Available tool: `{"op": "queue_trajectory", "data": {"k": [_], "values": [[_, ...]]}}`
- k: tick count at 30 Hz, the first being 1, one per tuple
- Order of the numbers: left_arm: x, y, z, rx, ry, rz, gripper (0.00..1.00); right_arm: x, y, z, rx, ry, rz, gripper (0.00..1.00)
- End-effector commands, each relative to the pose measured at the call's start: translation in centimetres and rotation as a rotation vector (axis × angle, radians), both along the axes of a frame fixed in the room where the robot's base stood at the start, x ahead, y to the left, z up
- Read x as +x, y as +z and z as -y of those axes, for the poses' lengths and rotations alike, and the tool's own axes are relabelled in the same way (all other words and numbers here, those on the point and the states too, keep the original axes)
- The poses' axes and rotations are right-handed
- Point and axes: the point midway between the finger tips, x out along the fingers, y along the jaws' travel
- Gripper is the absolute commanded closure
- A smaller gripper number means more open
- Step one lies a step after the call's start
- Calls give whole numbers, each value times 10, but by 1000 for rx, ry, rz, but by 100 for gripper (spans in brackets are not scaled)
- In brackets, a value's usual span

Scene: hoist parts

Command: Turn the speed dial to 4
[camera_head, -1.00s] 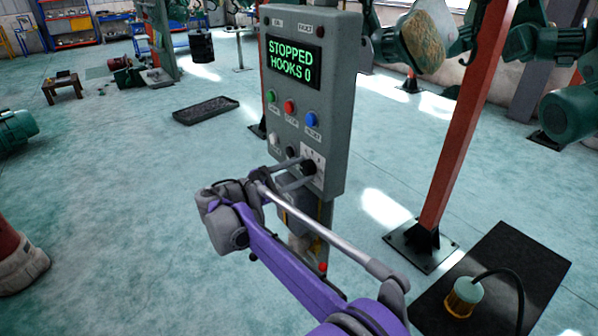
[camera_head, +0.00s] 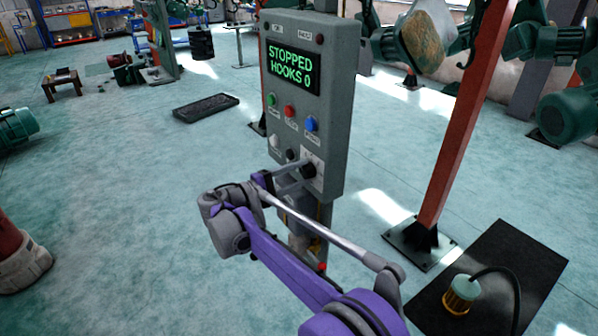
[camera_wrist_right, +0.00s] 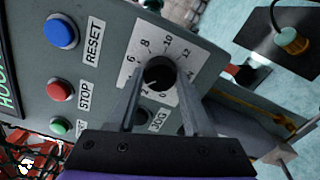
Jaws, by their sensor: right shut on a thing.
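The speed dial, a black round knob (camera_wrist_right: 160,72), sits on a white number plate (camera_wrist_right: 143,42) low on the grey control box (camera_head: 335,70). In the right wrist view the numbers 6, 8, 10 and 12 show around it; 4 seems hidden by a finger. My right gripper (camera_wrist_right: 161,80) is shut on the knob, one finger on each side. In the head view the right gripper (camera_head: 297,174) reaches the plate's front, and the knob (camera_head: 309,170) shows at its fingertips. The knob's pointer is too unclear to read. My left gripper is not in view.
The display (camera_head: 293,68) reads STOPPED HOOKS 0. Green, red (camera_head: 290,111) and blue (camera_head: 312,124) buttons sit above the dial; a black JOG control (camera_wrist_right: 143,116) is close beside the fingers. A red post (camera_head: 465,120) stands to the right.

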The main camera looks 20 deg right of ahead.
Motion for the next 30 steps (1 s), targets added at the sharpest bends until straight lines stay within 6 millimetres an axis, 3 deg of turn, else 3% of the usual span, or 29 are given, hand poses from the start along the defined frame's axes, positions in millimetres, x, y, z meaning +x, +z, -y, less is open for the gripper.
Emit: {"op": "queue_trajectory", "data": {"k": [9, 25, 26, 30], "values": [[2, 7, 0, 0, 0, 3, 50, 0, 0, 0, 44, 1, 120, 100], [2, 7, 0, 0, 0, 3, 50, 0, 0, 0, 52, 1, 144, 100], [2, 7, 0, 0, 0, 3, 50, 0, 0, 0, 52, 1, 144, 46], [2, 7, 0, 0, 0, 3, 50, 0, 0, 0, 52, 1, 144, 21]]}}
